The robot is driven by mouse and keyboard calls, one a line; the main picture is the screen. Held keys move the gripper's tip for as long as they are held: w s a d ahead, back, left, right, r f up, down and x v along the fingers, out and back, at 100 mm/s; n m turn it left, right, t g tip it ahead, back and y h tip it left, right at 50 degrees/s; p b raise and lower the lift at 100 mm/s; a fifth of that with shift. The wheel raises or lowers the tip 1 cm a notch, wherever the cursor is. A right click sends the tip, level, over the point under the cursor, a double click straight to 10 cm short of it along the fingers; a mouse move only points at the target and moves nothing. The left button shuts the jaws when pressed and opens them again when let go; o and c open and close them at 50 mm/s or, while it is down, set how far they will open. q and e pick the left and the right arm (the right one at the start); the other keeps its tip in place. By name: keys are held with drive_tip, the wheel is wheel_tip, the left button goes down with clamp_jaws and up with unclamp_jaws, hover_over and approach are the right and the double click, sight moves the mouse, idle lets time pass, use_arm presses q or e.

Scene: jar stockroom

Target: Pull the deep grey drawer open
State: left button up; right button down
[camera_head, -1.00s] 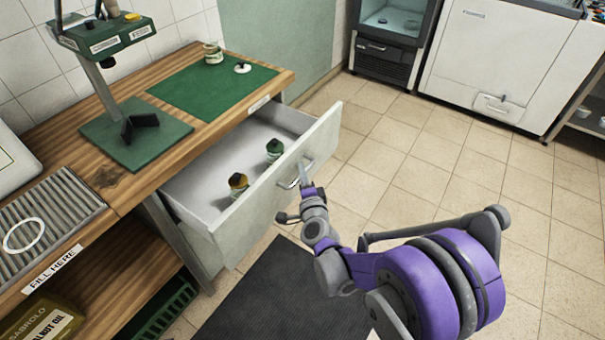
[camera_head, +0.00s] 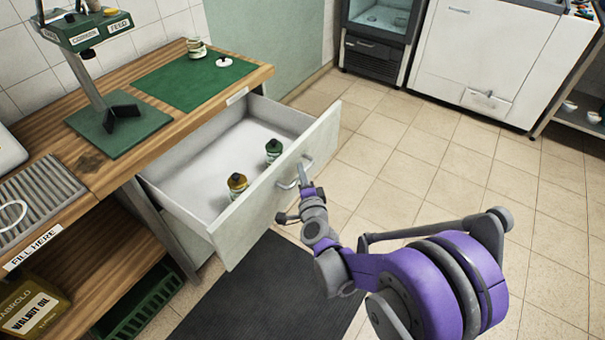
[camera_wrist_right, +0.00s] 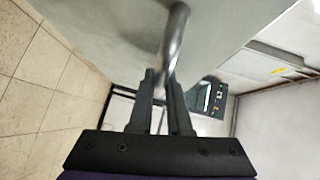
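The deep grey drawer (camera_head: 262,202) stands well open under the wooden bench, with its pale front panel out over the floor. My right gripper (camera_head: 303,180) is at the bar handle (camera_head: 290,184) on the drawer front. In the right wrist view the metal handle (camera_wrist_right: 172,45) passes between the fingertips of my right gripper (camera_wrist_right: 163,88), which are closed around it. My left gripper is not in view.
The wooden bench (camera_head: 110,172) carries a green stand, a green mat (camera_head: 180,80) and a grey ribbed tray (camera_head: 38,195). A dark floor mat (camera_head: 270,300) lies below the drawer. A white cabinet (camera_head: 480,60) stands at the back. Tiled floor to the right is clear.

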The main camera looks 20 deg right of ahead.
drive_tip(key=c, duration=0.9)
unclamp_jaws()
drive_tip(key=shift+o, duration=0.2)
drive_tip(key=shift+s, duration=0.1)
drive_tip(key=s+a+r+p, duration=0.1)
drive_tip(key=s, duration=0.9)
drive_tip(key=shift+s+a+r, duration=0.2)
drive_tip(key=shift+s, duration=0.05)
